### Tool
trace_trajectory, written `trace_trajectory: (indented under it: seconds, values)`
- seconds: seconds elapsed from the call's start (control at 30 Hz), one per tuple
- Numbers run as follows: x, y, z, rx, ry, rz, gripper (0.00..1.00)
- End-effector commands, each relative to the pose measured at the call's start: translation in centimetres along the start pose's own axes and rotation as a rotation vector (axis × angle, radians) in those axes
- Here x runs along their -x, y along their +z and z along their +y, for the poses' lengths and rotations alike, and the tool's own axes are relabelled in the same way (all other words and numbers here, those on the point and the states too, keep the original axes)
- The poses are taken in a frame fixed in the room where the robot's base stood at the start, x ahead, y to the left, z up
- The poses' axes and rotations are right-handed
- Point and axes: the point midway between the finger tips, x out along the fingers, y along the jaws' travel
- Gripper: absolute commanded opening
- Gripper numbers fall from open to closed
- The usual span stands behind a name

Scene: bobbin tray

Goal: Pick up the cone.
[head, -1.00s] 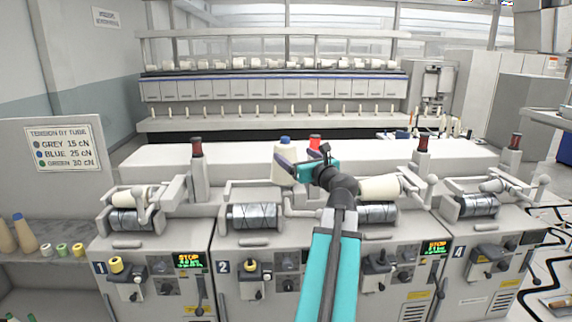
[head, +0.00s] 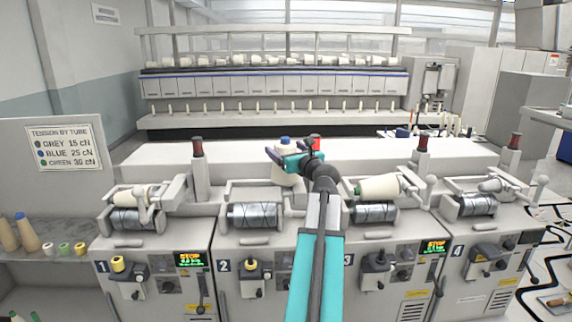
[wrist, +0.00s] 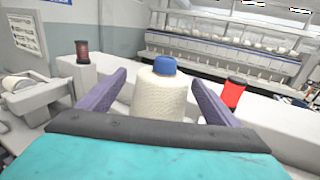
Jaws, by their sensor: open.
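A cream cone with a blue tube tip (wrist: 160,97) stands upright on the white top of the machine. In the wrist view it is between the two purple fingers of my open gripper (wrist: 157,90), with a gap showing on both sides. In the head view the cone (head: 285,176) is partly hidden behind my gripper (head: 279,157).
Red-topped posts, one at the left (head: 198,147) and one at the right (head: 423,144), rise from the machine. Another cream cone with a green tip (head: 379,187) lies in station 3. The white top (head: 160,157) is mostly clear.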

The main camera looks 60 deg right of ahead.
Motion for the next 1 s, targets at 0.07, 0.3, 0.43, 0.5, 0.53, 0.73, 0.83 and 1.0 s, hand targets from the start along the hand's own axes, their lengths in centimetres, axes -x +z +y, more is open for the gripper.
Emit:
trace_trajectory:
  seconds: [0.07, 0.3, 0.43, 0.5, 0.53, 0.73, 0.83, 1.0]
  values:
    - [0.0, 0.0, 0.0, 0.000, 0.000, 0.000, 0.84]
    - [-1.0, 0.1, -0.2, -0.001, 0.000, 0.001, 0.84]
    - [-2.4, 0.0, -0.5, 0.000, -0.001, 0.001, 0.84]
    - [-3.1, 0.0, -0.5, -0.001, -0.001, 0.001, 0.84]
    - [-3.5, -0.1, -0.5, -0.001, 0.000, 0.001, 0.84]
    - [-4.9, -0.2, -0.5, 0.000, -0.002, 0.000, 0.84]
    - [-5.2, -0.2, -0.5, 0.000, -0.002, 0.000, 0.84]
    - [-5.1, -0.3, -0.5, 0.000, -0.003, 0.000, 0.84]
